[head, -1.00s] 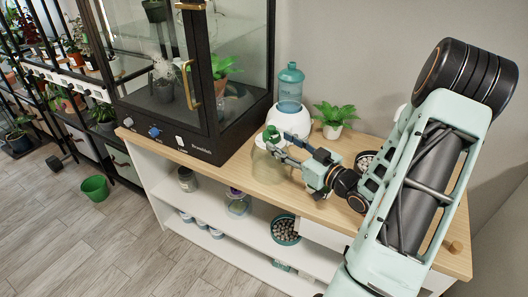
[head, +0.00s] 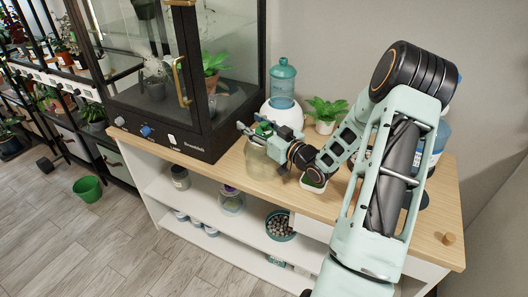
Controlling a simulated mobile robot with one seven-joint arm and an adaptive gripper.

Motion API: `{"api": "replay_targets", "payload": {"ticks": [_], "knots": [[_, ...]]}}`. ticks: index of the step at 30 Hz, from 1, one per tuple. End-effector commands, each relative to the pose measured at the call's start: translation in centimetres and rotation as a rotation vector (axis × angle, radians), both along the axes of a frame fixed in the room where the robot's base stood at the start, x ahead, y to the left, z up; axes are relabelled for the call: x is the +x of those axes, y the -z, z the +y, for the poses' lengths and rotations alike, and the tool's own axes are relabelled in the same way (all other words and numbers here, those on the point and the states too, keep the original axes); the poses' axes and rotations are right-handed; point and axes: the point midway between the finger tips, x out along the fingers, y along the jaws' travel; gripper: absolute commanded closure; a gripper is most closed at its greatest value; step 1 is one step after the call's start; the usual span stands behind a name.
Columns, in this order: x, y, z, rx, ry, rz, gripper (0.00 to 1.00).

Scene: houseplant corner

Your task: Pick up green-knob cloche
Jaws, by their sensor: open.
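The green-knob cloche (head: 259,165) is a clear, faintly tinted glass dome standing on the wooden top of the cabinet, just right of the black glass case. Its green knob (head: 264,130) is at the top and partly covered by my gripper. My gripper (head: 257,132) is open, with its fingers at the knob's height, reaching in from the right. The fingers look to be around or right beside the knob; I cannot tell whether they touch it.
A white dispenser with a teal bottle (head: 283,85) stands close behind the cloche. The black glass case (head: 190,140) stands at left. A small pot (head: 313,185) sits under my wrist. A purple-knob jar (head: 231,201) is on the shelf below.

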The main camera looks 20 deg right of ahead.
Motion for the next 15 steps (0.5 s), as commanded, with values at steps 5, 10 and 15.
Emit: {"api": "replay_targets", "payload": {"ticks": [5,10,15], "knots": [[0.18,-0.02,0.03,0.0,0.0,0.0,0.56],[0.16,-0.02,0.03,0.0,0.0,0.0,0.69],[0.14,-0.02,0.03,0.0,0.0,0.0,0.87]]}}
